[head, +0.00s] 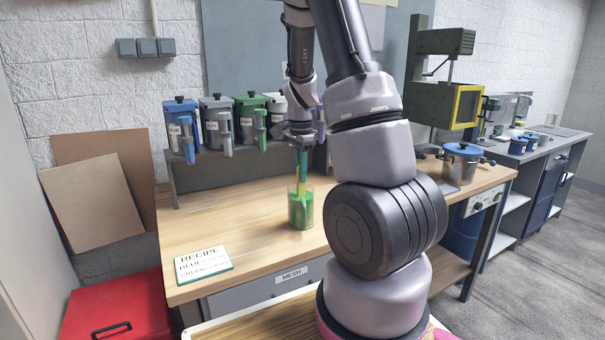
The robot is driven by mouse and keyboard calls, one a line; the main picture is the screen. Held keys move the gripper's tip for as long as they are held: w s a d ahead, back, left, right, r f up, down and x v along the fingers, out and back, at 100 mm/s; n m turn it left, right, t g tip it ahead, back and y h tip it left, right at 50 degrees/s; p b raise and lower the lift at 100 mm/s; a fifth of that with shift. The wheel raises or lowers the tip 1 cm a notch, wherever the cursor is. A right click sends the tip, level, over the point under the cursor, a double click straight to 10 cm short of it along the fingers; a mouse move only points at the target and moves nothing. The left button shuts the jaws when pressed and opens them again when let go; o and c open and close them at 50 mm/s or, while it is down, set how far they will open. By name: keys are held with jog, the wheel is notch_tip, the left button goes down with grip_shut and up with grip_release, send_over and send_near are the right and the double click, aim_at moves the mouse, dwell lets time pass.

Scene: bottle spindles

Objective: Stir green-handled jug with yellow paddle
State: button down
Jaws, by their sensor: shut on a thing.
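The jug (300,212) stands upright on the wooden bench. It is clear, with green in its lower part, and a green strip shows along its side. My gripper (302,140) is above the jug, pointing down, and is shut on the yellow paddle (301,172). The paddle is upright, teal near the gripper and yellow lower down. Its lower end is inside the jug's mouth. How deep its tip reaches is hidden by the green.
A raised shelf (180,170) at the back holds several lidded canisters with coloured handles. A recipe card (203,264) lies at the front left. A steel pot with a blue lid (462,162) stands at the right. The bench left of the jug is clear.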

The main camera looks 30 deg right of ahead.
dwell(0.3)
notch_tip(320, 180, up, 12)
jog(key=shift+r, duration=0.2)
dwell(0.8)
dwell(0.4)
